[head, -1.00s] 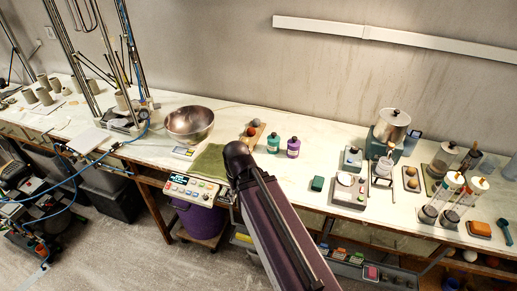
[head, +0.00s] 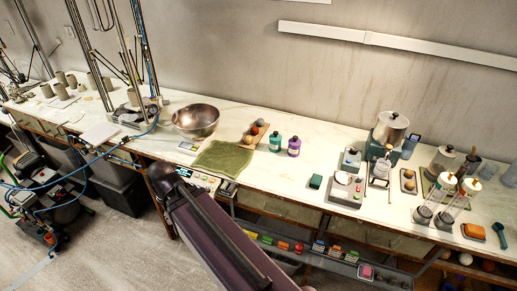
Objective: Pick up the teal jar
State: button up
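The teal jar (head: 275,144) stands upright on the white worktop, with a dark cap. A similar purple jar (head: 294,147) stands close beside it on the right. In the head view my dark purple arm rises from the bottom edge to a rounded black joint at the front edge of the worktop, left of and below the jar. My gripper itself is not visible. Nothing covers the teal jar.
A green cloth (head: 222,158) lies left of the jar, and a metal bowl (head: 196,121) stands behind it. A board with small balls (head: 256,131) is just left of the jar. Bare worktop lies in front of the jars.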

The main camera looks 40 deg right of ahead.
aim_at(274, 146)
jog(key=u, duration=0.2)
jog(key=k, duration=1.15)
jog(key=z, duration=1.15)
jog(key=i, duration=1.05)
jog(key=u, duration=0.05)
